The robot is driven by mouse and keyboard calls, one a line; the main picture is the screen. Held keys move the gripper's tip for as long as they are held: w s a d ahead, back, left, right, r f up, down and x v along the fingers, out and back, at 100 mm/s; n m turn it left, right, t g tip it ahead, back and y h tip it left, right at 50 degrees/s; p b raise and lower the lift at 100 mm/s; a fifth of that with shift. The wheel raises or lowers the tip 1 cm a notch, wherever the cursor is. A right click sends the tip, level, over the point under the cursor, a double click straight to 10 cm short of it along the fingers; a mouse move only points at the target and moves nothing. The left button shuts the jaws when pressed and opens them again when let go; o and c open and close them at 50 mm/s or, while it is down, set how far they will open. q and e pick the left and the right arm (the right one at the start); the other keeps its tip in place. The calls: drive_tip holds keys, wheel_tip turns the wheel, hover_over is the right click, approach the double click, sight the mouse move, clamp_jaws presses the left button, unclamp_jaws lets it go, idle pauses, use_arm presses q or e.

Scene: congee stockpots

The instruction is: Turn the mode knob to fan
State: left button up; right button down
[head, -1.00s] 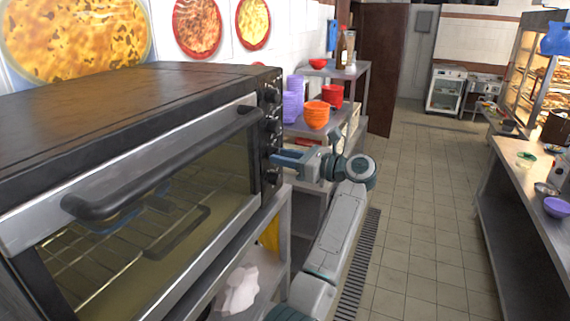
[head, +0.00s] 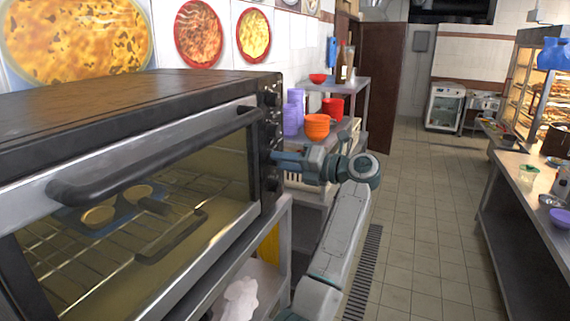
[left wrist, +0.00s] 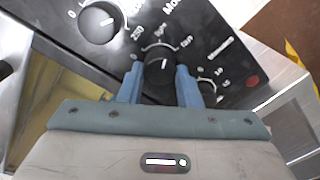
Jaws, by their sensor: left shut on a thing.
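The oven's black control panel (head: 270,140) faces right in the head view, with several knobs in a column. My left gripper (head: 278,157) reaches it from the right, at a middle knob. In the left wrist view, the black mode knob (left wrist: 160,66) sits between the two blue fingers of my left gripper (left wrist: 160,84), which is shut on it. The knob's white pointer mark faces up, slightly right, in that view. A small label that seems to read "fan" is to its upper right. My right gripper is not in view.
Another knob (left wrist: 100,22) is at upper left in the wrist view. A shelf with orange bowls (head: 317,126) stands beyond my arm. The tiled floor (head: 415,220) is clear.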

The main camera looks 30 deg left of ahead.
use_arm(q)
drive_tip(key=shift+r+m+g+p, duration=0.15)
drive_tip(key=shift+m+p, duration=0.3)
drive_tip(key=shift+m, duration=1.1)
drive_tip(key=shift+f+m+g+p, duration=0.15)
drive_tip(key=shift+m+p, duration=0.3)
drive_tip(key=shift+m, duration=1.1)
drive_tip(key=shift+r, duration=0.1)
drive_tip(key=o, duration=1)
drive_tip(key=shift+w, duration=0.1)
drive_tip(key=shift+d, duration=0.1)
